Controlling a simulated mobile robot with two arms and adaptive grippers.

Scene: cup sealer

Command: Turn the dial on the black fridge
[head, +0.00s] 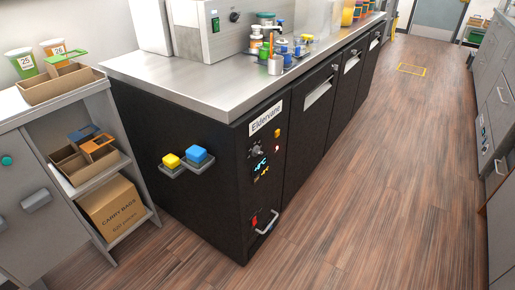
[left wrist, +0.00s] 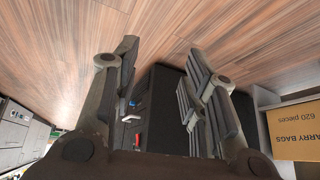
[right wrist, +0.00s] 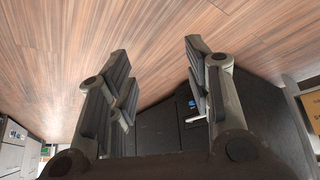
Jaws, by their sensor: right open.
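The black fridge (head: 215,190) stands under the steel counter, with a white "Eldervane" label on its front. The dial's exact setting is too small to read. My left gripper (left wrist: 162,52) is open and empty, with the dark fridge body and wood floor beyond it. My right gripper (right wrist: 156,48) is open and empty, with the fridge further off between its fingers. Neither gripper shows in the head view.
A grey handle (head: 267,222) and red switch sit low on the fridge front. A side holder (head: 174,170) carries yellow and blue blocks. A shelf with a carry bags box (head: 113,211) stands left. The wood floor (head: 385,180) in front is clear; grey cabinets line the right.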

